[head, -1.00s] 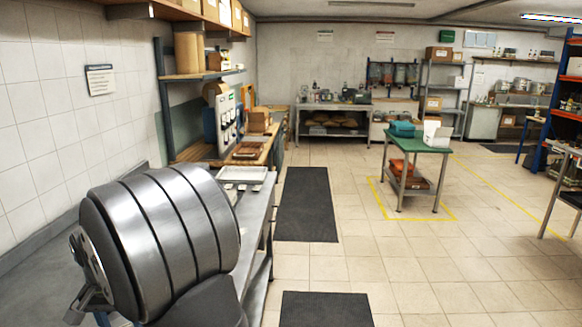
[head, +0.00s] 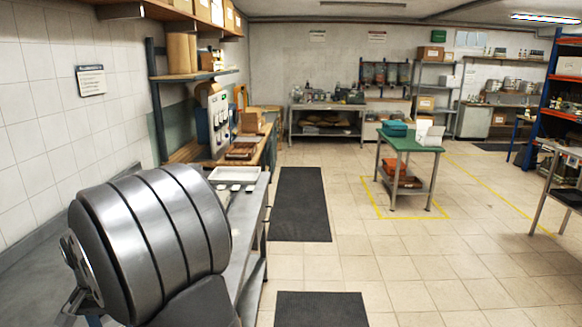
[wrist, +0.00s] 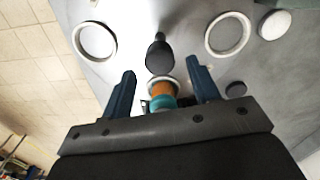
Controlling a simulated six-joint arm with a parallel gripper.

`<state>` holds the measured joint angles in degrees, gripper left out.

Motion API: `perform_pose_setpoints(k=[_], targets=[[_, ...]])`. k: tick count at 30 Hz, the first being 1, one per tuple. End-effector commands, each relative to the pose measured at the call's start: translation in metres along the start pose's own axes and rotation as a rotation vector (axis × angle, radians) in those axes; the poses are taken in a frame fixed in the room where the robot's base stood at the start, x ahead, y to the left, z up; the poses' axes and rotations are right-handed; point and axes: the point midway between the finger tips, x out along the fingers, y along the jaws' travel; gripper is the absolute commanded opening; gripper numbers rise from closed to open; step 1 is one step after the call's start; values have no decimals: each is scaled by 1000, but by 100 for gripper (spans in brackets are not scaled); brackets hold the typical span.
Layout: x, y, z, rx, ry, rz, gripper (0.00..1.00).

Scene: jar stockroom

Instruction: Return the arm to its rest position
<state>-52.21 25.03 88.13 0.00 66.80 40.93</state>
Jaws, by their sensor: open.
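My gripper (wrist: 161,80) shows in the wrist view with its two blue fingers spread apart. A small jar-like thing with an orange band and a teal part (wrist: 162,96) shows between the fingers, with a gap on both sides; the palm hides part of it. I cannot tell its depth below the fingertips. A black bulb-shaped thing (wrist: 160,56) lies just beyond it. In the head view my large grey arm link fills the lower left, and the gripper is not to be made out.
The grey bench (wrist: 190,20) holds two white rings (wrist: 95,41) (wrist: 228,34), a white disc (wrist: 274,24) and a dark disc (wrist: 236,89). A white tray (head: 234,174) lies farther along the bench. A green-topped table (head: 412,141) stands across open tiled floor.

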Motion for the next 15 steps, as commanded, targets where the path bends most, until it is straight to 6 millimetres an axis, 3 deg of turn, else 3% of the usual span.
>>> perform_pose_setpoints(k=[15], targets=[[-106,0,0,0,4,-3,56]])
